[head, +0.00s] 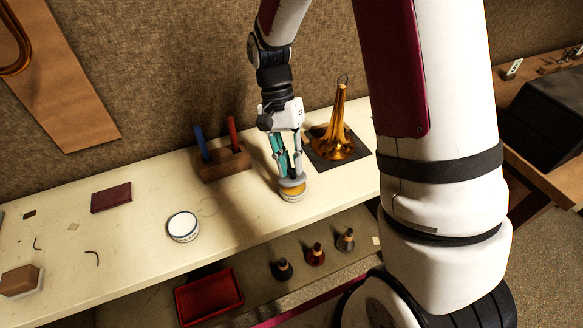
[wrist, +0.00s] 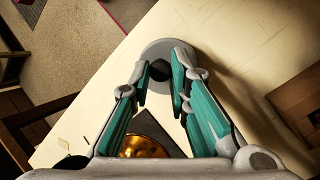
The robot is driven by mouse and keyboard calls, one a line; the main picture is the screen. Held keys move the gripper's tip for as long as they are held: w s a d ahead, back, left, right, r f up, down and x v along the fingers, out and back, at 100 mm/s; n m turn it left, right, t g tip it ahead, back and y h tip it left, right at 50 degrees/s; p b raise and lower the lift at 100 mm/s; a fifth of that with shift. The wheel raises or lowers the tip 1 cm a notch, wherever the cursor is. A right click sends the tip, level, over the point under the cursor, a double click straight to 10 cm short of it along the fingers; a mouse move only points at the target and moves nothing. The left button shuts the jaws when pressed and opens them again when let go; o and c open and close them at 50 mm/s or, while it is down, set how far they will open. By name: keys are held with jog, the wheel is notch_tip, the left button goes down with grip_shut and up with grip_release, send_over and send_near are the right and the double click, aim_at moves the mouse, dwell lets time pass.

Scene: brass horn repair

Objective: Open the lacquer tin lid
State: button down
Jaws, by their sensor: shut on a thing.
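The lacquer tin (head: 292,196) is a small round tin with a pale side, standing on the bench below my gripper in the head view. Its grey round lid (head: 293,182) is above it, with an amber band showing between lid and pale side. I cannot tell whether the lid is seated or slightly raised. My gripper (head: 290,175) points down and is shut on the lid's dark knob. In the wrist view the knob (wrist: 160,70) sits between the fingertips (wrist: 160,80), with the grey lid (wrist: 158,49) around it. The tin's body is hidden there.
A brass horn bell (head: 338,135) stands on a dark mat right of the tin. A wooden block (head: 224,165) with blue and red tools is behind left. A white round dish (head: 183,227) is further left. A red tray (head: 208,296) lies on the lower shelf.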

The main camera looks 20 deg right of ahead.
jog(key=shift+w+r+g+b, duration=0.1)
jog(key=shift+w+g+b, duration=0.5)
jog(key=shift+g+b, duration=0.3)
jog(key=shift+w+r+g+b, duration=0.1)
jog(key=shift+w+g+b, duration=0.55)
jog(key=shift+g, duration=0.35)
jog(key=c, duration=1.5)
grip_release()
notch_tip(320, 180, up, 10)
